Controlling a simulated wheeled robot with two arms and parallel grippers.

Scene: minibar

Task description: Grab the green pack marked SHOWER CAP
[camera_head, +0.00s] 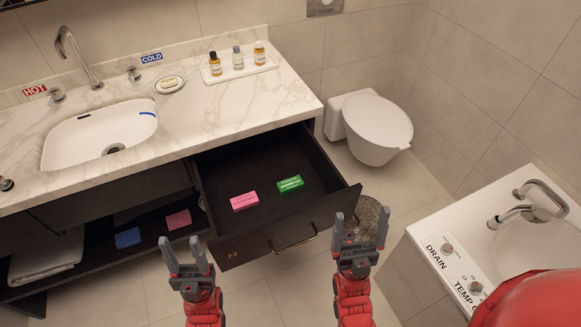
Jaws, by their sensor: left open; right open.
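A green pack (290,184) with pale print lies flat in the open drawer (225,165), right of a pink pack (244,201). The print is too small to read. My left gripper (183,249) is open and empty, in front of the drawer's left front corner. My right gripper (360,229) is open and empty, near the drawer's right front corner. Both grippers are apart from the packs.
The marble counter (200,118) holds a sink (100,132), a soap dish (169,84) and a tray with small bottles (238,74). A toilet (370,128) stands behind right. A white tub (470,235) is at the right. The drawer front (285,228) has a handle.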

